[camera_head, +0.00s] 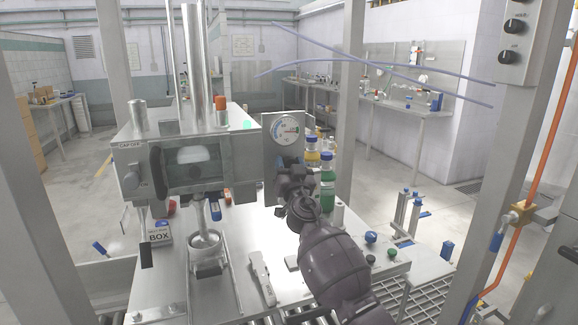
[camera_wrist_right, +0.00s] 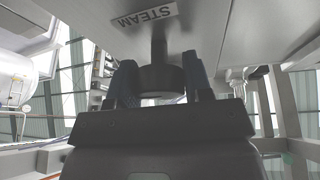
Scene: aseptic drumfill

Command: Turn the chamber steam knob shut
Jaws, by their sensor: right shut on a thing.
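The steam knob (camera_wrist_right: 160,80) is a dark round knob on a short stem, below a plate reading STEAM (camera_wrist_right: 145,16) that appears upside down in the right wrist view. My right gripper (camera_wrist_right: 162,84) has a finger on each side of the knob and is shut on it. In the head view my right gripper (camera_head: 292,178) is at the right face of the steel chamber (camera_head: 205,165), just below a round dial gauge (camera_head: 284,131). There the gripper hides the knob. The knob's turn angle cannot be read. My left gripper is not in view.
Bottles with blue caps (camera_head: 327,176) stand close to the right of my gripper. A steel cup (camera_head: 205,244) sits below the chamber. Steel posts (camera_head: 351,90) frame the station. Buttons (camera_head: 371,237) line the table's right side.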

